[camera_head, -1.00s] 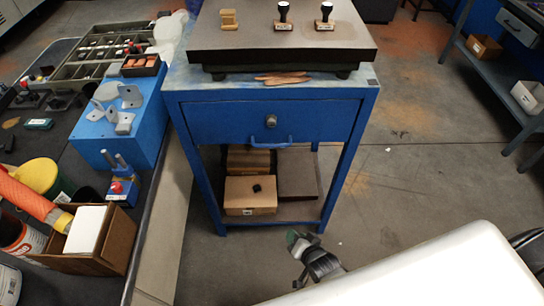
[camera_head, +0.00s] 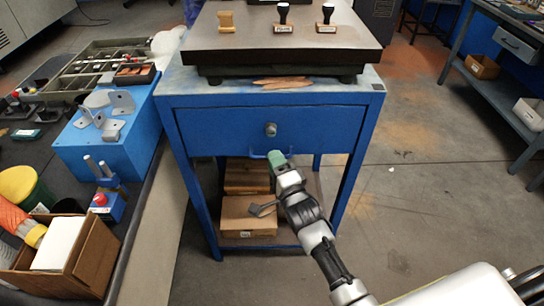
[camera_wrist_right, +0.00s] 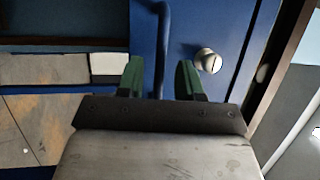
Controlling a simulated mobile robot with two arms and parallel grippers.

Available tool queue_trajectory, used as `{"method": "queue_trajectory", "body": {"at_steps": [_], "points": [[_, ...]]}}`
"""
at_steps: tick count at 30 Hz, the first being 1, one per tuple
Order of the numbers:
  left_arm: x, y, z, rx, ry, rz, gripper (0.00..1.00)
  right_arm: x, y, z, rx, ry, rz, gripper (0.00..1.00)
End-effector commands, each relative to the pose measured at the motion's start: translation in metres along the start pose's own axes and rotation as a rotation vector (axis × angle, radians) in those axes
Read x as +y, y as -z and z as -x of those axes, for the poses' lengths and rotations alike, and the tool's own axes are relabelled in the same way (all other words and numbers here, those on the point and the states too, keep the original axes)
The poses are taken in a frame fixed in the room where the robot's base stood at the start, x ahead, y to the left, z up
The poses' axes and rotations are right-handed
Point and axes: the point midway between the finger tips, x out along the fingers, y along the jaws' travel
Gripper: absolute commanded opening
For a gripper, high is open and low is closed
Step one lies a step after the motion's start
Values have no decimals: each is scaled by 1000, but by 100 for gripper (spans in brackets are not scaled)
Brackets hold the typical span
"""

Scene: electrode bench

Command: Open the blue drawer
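The blue drawer (camera_head: 225,130) is shut in the blue stand, with a round silver lock (camera_head: 270,129) on its front. Its blue bar handle (camera_head: 257,156) runs below the lock, partly hidden by my right gripper (camera_head: 278,158). In the right wrist view the handle (camera_wrist_right: 161,45) reaches down between the green fingertips of the right gripper (camera_wrist_right: 159,78). These fingers are apart, with a gap on either side of the handle. The lock (camera_wrist_right: 208,61) shows beside the right-hand finger. My left gripper is not in view.
A dark slab (camera_head: 290,50) with stamps rests on top of the stand. Cardboard boxes (camera_head: 247,214) sit on the shelf below the drawer. A cluttered bench with a blue block (camera_head: 110,145) stands close on the left. The floor to the right is open.

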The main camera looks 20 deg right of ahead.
Motion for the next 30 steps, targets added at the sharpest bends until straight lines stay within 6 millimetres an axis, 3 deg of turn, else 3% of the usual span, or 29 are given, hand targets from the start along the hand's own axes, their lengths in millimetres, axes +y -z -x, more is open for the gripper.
{"method": "queue_trajectory", "body": {"at_steps": [6,15,22,30], "points": [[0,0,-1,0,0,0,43,0,0,-20,0,0,1,36],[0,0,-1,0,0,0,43,1,0,-22,0,-2,1,36],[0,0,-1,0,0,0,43,1,0,-22,0,-2,1,2],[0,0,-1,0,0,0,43,1,0,-22,0,-2,1,0]]}}
